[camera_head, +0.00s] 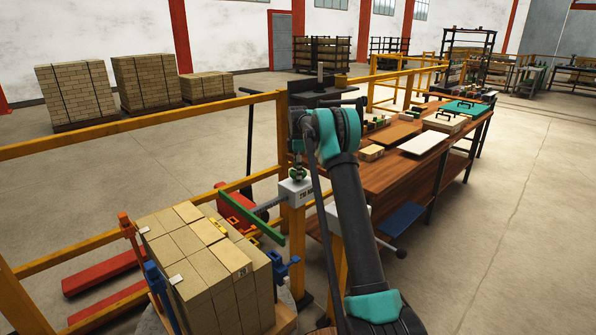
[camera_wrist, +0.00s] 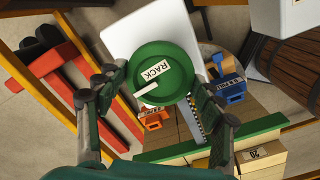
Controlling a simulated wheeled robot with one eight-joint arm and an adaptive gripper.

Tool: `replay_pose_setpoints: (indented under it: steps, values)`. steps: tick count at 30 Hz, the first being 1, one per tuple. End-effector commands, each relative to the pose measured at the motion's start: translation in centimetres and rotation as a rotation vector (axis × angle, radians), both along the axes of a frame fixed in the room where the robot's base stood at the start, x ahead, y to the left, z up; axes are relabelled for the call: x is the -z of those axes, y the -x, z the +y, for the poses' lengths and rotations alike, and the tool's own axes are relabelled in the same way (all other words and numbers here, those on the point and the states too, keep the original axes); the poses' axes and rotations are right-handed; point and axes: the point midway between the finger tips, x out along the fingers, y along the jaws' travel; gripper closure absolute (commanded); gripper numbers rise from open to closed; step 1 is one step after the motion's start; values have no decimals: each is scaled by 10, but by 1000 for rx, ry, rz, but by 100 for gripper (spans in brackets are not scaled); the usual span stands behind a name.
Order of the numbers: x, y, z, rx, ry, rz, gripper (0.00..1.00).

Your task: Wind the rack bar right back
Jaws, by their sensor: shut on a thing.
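A round green knob labelled RACK (camera_wrist: 165,62) with a pale grip bar on it sits on top of a pale box (camera_head: 296,193). My gripper (camera_wrist: 160,85) is shut on the knob, with one finger on each side of its rim. In the head view my gripper (camera_head: 298,163) points down at the knob from above. The grey toothed rack bar (camera_wrist: 191,122) shows below the knob, running out to a long green push bar (camera_wrist: 265,130). In the head view the green push bar (camera_head: 238,219) stands beside the brick stack (camera_head: 205,265), well out from the box.
Yellow rails (camera_head: 130,123) run on the left. An orange clamp (camera_wrist: 153,118) and a blue clamp (camera_wrist: 229,88) are near the rack. A wooden workbench (camera_head: 400,172) with trays stands right of my arm. Open floor (camera_head: 510,220) lies at the far right.

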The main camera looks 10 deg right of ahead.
Motion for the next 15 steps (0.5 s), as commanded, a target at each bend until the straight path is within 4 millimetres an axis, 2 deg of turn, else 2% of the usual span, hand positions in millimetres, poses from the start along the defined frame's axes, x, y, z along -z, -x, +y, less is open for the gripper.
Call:
replay_pose_setpoints:
  steps: [15]
  values:
    - [0, -1, 0, -476, 0, -3, 61]
